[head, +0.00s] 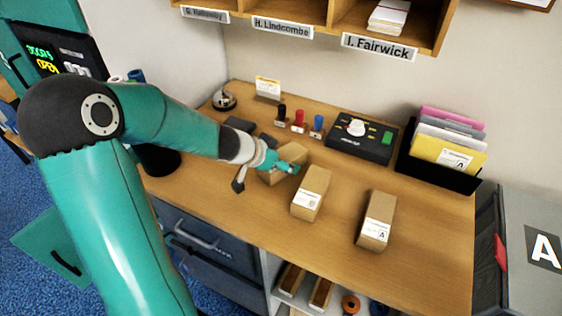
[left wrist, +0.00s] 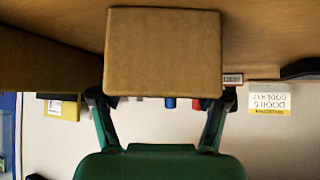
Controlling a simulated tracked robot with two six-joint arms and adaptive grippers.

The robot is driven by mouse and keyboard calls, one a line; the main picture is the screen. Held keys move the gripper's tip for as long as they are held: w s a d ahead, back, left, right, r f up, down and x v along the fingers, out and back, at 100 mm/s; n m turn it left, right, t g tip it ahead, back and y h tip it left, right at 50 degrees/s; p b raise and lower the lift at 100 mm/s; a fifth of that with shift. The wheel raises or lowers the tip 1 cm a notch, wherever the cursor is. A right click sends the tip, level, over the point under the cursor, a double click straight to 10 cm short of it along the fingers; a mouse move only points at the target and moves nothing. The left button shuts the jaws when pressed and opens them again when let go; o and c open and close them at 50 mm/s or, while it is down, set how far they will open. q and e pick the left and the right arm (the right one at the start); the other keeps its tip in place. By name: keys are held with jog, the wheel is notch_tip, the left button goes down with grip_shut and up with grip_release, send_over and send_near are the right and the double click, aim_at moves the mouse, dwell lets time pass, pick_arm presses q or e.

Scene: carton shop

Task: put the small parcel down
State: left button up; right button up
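The small parcel (head: 289,153) is a plain brown carton at the middle of the wooden counter, partly hidden by my left gripper (head: 273,170). In the left wrist view the parcel (left wrist: 163,50) fills the space between the two fingers, which press against its sides. My left gripper is shut on it. The parcel is close over or on the counter; I cannot tell whether its underside touches. My right gripper is not in view.
Two more labelled cartons, a nearer one (head: 311,193) and one farther right (head: 377,220), stand on the counter (head: 430,240). Stamps (head: 299,120), a black device (head: 362,137) and a folder holder (head: 432,165) line the back. Bare counter lies between the cartons and along the front.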

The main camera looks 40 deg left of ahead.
pick_arm(q)
jog(key=c, duration=0.8)
jog(key=shift+c, duration=0.4)
jog(key=shift+r, duration=0.15)
